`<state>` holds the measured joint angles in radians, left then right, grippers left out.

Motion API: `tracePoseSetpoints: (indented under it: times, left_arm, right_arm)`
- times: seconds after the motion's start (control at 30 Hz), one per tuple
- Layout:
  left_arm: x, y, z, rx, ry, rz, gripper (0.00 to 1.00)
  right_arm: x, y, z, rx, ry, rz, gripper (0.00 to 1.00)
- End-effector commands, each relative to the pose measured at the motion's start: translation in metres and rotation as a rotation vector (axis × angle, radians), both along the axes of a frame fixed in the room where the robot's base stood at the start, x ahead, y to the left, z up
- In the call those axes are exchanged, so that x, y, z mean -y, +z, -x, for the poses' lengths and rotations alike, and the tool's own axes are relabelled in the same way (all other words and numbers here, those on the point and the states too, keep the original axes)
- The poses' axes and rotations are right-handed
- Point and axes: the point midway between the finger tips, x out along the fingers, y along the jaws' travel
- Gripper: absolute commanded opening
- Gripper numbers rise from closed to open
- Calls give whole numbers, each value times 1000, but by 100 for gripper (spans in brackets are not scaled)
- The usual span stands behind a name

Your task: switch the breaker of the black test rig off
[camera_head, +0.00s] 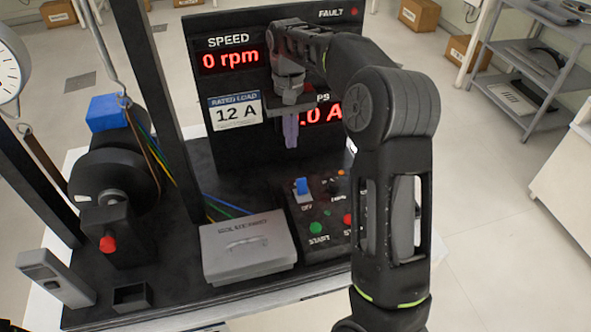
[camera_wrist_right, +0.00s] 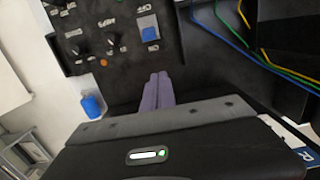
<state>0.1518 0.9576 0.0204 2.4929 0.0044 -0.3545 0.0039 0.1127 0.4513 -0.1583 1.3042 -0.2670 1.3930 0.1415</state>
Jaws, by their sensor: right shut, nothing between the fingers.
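The black test rig (camera_head: 185,277) stands on a pale table. Its breaker has a blue lever (camera_head: 302,186) on the control panel, with lettering that looks like OFF below it. The fingertips (camera_wrist_right: 160,77) also show in the wrist view. My left gripper is out of view.
The upright display panel (camera_head: 232,88) reads 0 rpm; my right arm partly hides it. A grey lidded box (camera_head: 249,246) sits left of the controls. A green START button (camera_head: 316,228), a red button (camera_head: 348,219) and knobs (camera_wrist_right: 111,42) are near the lever. Coloured cables run behind the box.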

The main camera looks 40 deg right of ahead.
Motion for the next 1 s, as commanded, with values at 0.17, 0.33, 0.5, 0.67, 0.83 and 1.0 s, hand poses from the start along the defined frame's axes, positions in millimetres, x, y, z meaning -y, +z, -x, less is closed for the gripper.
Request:
tracePoseSetpoints:
  times: [0.17, 0.33, 0.5, 0.67, 0.83, 1.0]
  left_arm:
    - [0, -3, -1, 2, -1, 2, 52]
    - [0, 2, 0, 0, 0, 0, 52]
    - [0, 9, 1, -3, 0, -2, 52]
    - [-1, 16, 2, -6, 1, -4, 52]
    - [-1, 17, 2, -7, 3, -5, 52]
    - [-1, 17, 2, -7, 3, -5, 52]
  right_arm:
    - [0, -27, 3, -4, -1, 0, 0]
    - [-1, -60, 6, -5, -1, -1, 0]
    - [-4, -83, 12, 0, -1, 0, 0]
    - [-11, -73, 32, 0, 0, -1, 0]
    - [-14, -71, 41, 1, -1, 0, 0]
    - [-14, -72, 42, 1, -1, 0, 0]
